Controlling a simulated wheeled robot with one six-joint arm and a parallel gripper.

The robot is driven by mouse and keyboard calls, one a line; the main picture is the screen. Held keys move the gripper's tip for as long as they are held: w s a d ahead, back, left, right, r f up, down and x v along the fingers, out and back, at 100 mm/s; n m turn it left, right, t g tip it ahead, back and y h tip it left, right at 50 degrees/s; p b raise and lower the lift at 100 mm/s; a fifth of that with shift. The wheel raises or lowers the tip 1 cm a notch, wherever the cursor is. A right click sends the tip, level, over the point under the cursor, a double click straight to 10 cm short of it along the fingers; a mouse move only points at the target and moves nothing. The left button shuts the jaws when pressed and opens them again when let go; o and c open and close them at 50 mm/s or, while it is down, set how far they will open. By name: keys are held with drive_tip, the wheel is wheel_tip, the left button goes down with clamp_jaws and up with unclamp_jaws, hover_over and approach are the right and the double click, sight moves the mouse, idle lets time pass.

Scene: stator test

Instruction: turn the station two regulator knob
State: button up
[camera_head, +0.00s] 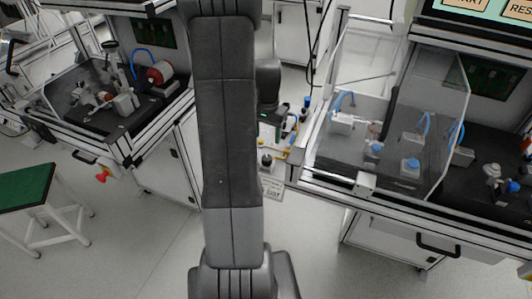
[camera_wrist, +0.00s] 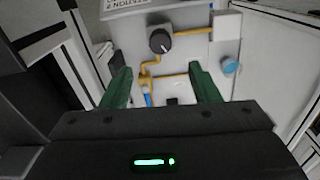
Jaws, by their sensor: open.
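The regulator knob (camera_wrist: 160,41) is a round black knob with a white pointer mark, on a light panel in the upper middle of the wrist view. Yellow pipes (camera_wrist: 186,33) run from it to the right and down below it. A partly cut-off label (camera_wrist: 126,3) above it appears to read station 2. My gripper (camera_wrist: 160,76) has two green fingers set wide apart, with nothing between them. The knob lies beyond the fingertips, about centred between them, and is not touched.
A blue round part (camera_wrist: 229,66) and a white box (camera_wrist: 227,27) sit right of the knob. In the head view, a clear-screened workbench (camera_head: 400,206) stands right and another bench (camera_head: 128,146) left. A green-topped stool (camera_head: 25,186) is far left. Floor between is clear.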

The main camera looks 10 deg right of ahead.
sight(267, 157)
wheel_tip(267, 157, down, 10)
drive_tip(key=shift+f, duration=0.1)
idle(0.4)
drive_tip(key=c, duration=1)
drive_tip(key=shift+w+f+n+b, duration=0.1)
drive_tip(key=shift+f+n+b, duration=0.05)
drive_tip(key=shift+n+b, duration=0.45)
drive_tip(key=n+b, duration=0.1)
drive_tip(key=n, duration=0.2)
drive_tip(key=shift+n, duration=0.4)
drive_tip(key=shift+r, duration=0.2)
drive_tip(key=o, duration=1)
